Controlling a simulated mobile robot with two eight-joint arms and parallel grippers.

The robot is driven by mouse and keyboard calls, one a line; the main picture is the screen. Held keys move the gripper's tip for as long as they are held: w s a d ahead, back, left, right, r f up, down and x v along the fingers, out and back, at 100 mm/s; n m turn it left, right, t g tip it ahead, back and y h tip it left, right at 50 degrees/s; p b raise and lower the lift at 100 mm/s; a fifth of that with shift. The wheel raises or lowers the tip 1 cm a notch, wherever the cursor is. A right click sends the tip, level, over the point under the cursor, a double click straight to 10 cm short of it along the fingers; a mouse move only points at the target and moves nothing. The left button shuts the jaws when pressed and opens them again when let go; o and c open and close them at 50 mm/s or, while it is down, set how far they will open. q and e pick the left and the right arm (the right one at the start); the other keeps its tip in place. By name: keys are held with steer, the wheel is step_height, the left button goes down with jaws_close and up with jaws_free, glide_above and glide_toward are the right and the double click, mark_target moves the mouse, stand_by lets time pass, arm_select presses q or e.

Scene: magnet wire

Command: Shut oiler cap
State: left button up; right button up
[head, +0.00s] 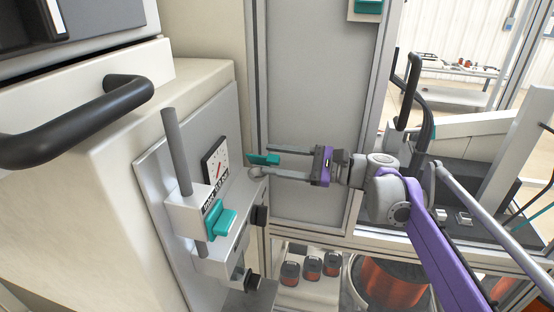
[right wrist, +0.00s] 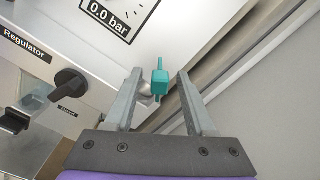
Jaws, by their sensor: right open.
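A small teal part (head: 263,159), which looks like the oiler cap, sits at the right edge of the instrument panel. It has a block-like body with thin ends, and a rounded grey metal piece (right wrist: 142,91) is beside it. My right gripper (head: 270,164) reaches in from the right and is open. In the right wrist view the teal part (right wrist: 159,83) shows between the two spread fingers, with gaps on both sides. I cannot tell how far the cap is turned or whether it is closed. My left gripper is not in view.
A gauge (head: 216,164), a teal handle (head: 220,222) on a grey block and black knobs (right wrist: 70,83) are on the panel to the left. A black bar handle (head: 85,120) juts out at the far left. A grey cabinet door (head: 315,80) stands behind my gripper.

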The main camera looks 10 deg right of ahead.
jaws_close()
steer(key=shift+s+a+f+n+p, duration=0.15)
steer(key=shift+n+p, duration=0.15)
steer(key=shift+n, duration=0.3)
steer(key=shift+s+d+f+n+p, duration=0.15)
steer(key=shift+n+p, duration=0.1)
steer(key=shift+n, duration=0.35)
steer(key=shift+s+a+f+n, duration=0.2)
steer(key=shift+f+n, duration=0.1)
steer(key=shift+n, duration=0.7)
jaws_free()
